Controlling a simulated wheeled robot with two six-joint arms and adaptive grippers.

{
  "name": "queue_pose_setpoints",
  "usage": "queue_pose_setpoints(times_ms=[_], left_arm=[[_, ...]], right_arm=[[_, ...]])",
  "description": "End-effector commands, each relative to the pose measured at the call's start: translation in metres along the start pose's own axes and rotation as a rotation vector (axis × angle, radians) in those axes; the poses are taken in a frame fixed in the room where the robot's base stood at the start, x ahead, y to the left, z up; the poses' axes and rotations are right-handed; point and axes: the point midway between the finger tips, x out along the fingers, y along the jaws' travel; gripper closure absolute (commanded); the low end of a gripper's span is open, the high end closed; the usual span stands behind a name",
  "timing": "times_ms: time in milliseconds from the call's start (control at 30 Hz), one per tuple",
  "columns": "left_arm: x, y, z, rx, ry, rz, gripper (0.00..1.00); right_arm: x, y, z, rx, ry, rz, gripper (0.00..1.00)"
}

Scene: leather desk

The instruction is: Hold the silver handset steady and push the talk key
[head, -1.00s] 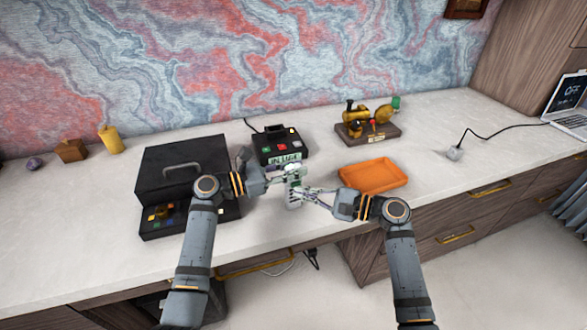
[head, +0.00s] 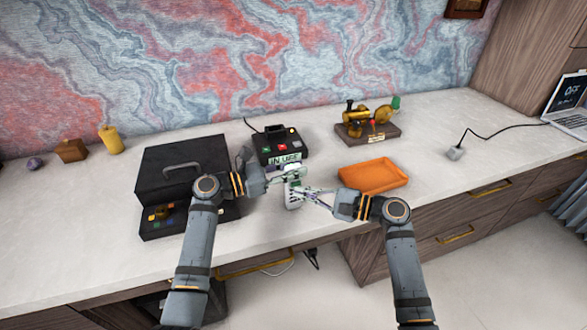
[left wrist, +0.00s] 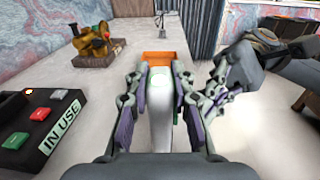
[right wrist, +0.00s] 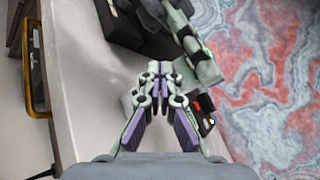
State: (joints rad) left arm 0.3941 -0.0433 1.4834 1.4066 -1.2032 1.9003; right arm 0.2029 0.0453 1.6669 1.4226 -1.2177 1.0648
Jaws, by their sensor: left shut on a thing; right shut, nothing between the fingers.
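The silver handset (head: 293,198) is upright and held above the desk near its front edge. My left gripper (head: 287,173) is shut on its upper part. In the left wrist view the handset (left wrist: 160,112) shows pale between the two fingers. My right gripper (head: 308,191) is shut and empty, its tips close to the handset's right side; I cannot tell whether they touch. In the right wrist view its fingertips (right wrist: 160,72) are together. The talk key is too small to make out.
A black box with coloured buttons and an "IN USE" sign (head: 283,144) stands just behind. A black case (head: 180,160) is at left. An orange tray (head: 374,176) lies at right, with a brass model (head: 368,122) behind it. The desk's right side is mostly clear.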

Motion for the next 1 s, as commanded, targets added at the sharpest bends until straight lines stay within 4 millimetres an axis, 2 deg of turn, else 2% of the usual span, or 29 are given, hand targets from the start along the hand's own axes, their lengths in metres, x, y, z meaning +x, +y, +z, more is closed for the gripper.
queue_pose_setpoints(times_ms=[1000], left_arm=[[-0.0001, 0.0, -0.0002, 0.0, 0.0, 0.0, 1.0]], right_arm=[[0.0078, -0.0059, -0.0054, 0.0, 0.0, 0.0, 1.0]])
